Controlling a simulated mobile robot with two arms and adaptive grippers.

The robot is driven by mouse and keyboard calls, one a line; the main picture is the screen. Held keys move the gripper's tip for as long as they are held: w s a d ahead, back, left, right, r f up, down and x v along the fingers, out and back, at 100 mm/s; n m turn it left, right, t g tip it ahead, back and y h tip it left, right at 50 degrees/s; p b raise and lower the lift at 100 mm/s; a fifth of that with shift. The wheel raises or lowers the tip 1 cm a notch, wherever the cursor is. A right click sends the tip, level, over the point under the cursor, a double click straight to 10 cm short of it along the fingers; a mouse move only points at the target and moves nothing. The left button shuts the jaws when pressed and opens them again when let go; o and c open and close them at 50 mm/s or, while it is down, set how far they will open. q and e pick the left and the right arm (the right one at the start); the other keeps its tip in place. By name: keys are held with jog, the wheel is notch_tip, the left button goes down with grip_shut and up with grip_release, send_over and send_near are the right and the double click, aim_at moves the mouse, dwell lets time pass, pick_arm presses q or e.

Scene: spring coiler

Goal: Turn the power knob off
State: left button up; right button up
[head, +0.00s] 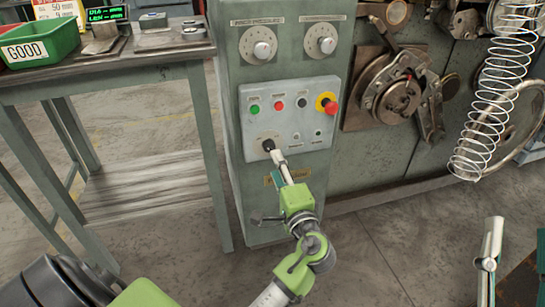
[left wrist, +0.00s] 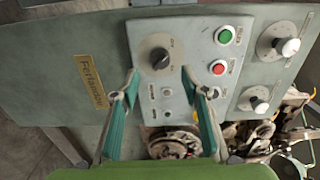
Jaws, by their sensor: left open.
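The power knob (head: 268,145) is a dark round knob at the lower left of the grey control panel (head: 312,150). It also shows in the left wrist view (left wrist: 159,58), with its pale pointer mark. My left gripper (head: 279,158) reaches up to the panel from below, its tips close to the knob in the head view. In the left wrist view its two teal fingers (left wrist: 160,76) are spread apart, with the knob between and just beyond the tips. I cannot tell whether they touch it. My right gripper (head: 489,258) shows only partly at the lower right; its opening is unclear.
The panel also carries a green button (head: 254,109), a red button (head: 278,106) and a red emergency stop (head: 331,108) on yellow. Two dials (head: 264,49) sit above. A workbench (head: 110,65) stands left. A wire spring (head: 497,90) hangs right.

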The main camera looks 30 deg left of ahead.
pick_arm(q)
jog(key=shift+v, duration=2.25)
